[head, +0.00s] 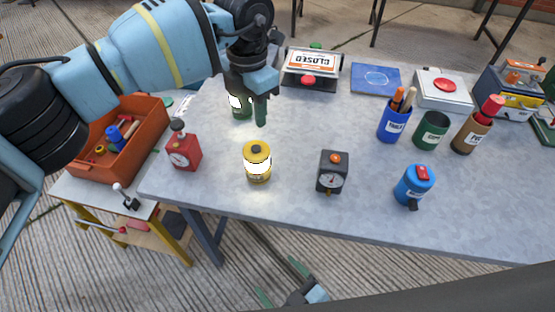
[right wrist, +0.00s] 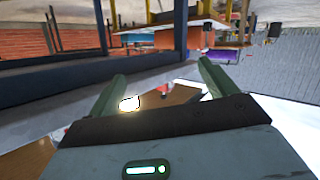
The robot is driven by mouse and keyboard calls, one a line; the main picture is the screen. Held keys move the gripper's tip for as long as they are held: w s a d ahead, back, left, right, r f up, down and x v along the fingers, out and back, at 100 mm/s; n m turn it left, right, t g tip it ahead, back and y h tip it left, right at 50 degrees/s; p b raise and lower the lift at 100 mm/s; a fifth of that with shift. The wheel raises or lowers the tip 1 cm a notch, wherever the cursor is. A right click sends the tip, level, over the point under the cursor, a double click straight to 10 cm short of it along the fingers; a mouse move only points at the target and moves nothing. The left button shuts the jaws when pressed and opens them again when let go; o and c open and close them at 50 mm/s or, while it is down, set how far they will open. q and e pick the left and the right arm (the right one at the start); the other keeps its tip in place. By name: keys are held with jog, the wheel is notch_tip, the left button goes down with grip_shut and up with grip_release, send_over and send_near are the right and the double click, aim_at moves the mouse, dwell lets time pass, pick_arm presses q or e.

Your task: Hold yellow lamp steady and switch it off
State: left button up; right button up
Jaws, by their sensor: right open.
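The yellow lamp (head: 257,162) stands upright on the grey table, and its middle band glows bright white, so it is lit. My left gripper (head: 261,112) hangs above and behind the lamp, apart from it, with its green fingers pointing down. Whether its fingers are apart is hidden by the viewing angle. My right gripper (head: 281,281) is open and empty, low in front of the table's front edge. Its spread green fingers also show in the right wrist view (right wrist: 160,85). A small bright spot shows between them there.
A green lit lamp (head: 240,104) is partly hidden behind my left gripper. A blue canister (head: 413,186) is farther right. An orange bin (head: 118,139) is left.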

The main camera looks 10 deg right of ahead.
jog(key=w+a+r+n+y, duration=0.3)
jog(key=a+r+n+y, duration=0.15)
jog(key=a+r, duration=0.2)
notch_tip(320, 180, up, 13)
jog(key=n+t+h, duration=0.2)
jog(key=n, duration=2.8)
send_over(266, 172)
jog(key=v, duration=0.4)
jog(key=shift+s+d, duration=0.15)
jog(key=shift+s, duration=0.05)
jog(key=shift+f, duration=3.95)
jog(key=shift+x, duration=3.75)
